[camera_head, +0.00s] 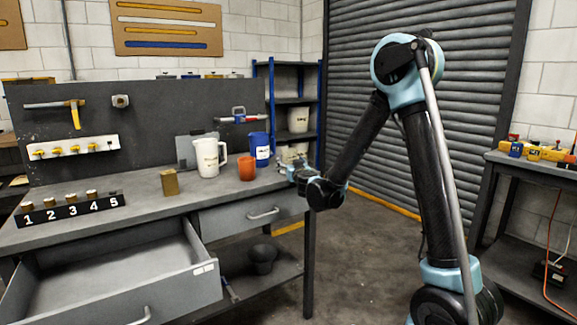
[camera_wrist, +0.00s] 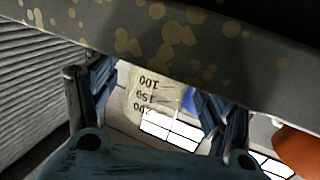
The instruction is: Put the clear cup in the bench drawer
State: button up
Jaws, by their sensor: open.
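The clear cup (camera_wrist: 148,92), with printed marks 100, 150 and 200, shows in the wrist view between my fingers, its print upside down. I cannot make it out clearly in the head view. My gripper (camera_wrist: 152,105) is open, with one finger on each side of the cup; whether either touches it I cannot tell. In the head view my gripper (camera_head: 293,169) is at the right end of the bench (camera_head: 150,207). The left bench drawer (camera_head: 120,268) is pulled out and looks empty inside. The right drawer (camera_head: 250,216) is shut.
An orange cup (camera_head: 247,169), blue mug (camera_head: 260,148), white jug (camera_head: 208,158) and brass block (camera_head: 170,182) stand on the bench left of my gripper. A numbered rack (camera_head: 70,210) is further left. A dark pot (camera_head: 263,258) sits on the lower shelf.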

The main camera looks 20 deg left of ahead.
jog(key=v, duration=1.5)
jog(key=shift+a+r, duration=0.2)
jog(key=shift+r, duration=0.05)
